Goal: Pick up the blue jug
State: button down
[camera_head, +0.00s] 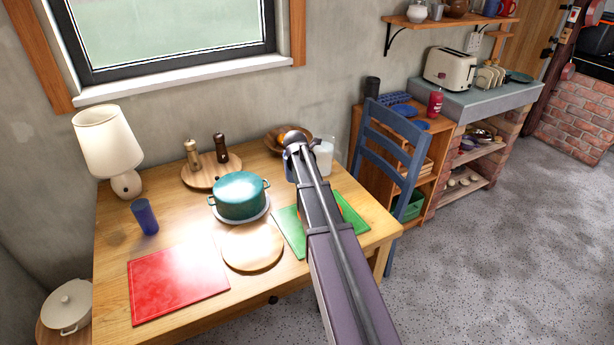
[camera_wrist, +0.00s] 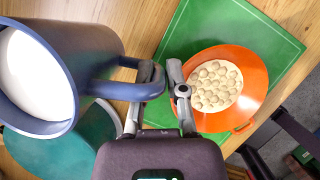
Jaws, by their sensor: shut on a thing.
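The blue jug (camera_wrist: 92,42) is large at the left of the wrist view, with white contents showing in its open top. Its rounded handle reaches right to my gripper (camera_wrist: 162,74). My gripper is shut on this handle. The jug overlaps a teal pot in this view; I cannot tell its height above the table. In the head view my arm covers most of the gripping area. A pale white item (camera_head: 324,156) shows beside the arm there, and I cannot tell whether it is part of the jug.
An orange dish (camera_wrist: 250,75) of pale round pieces lies on a green board (camera_wrist: 195,28). On the wooden table (camera_head: 115,250) stand the teal pot (camera_head: 238,198), a blue cup (camera_head: 145,217), a lamp (camera_head: 108,145) and a red board (camera_head: 176,280). A blue chair (camera_head: 392,150) stands right.

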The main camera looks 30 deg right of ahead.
jog(key=shift+r+p, duration=0.85)
jog(key=shift+r, duration=0.2)
jog(key=shift+r, duration=0.25)
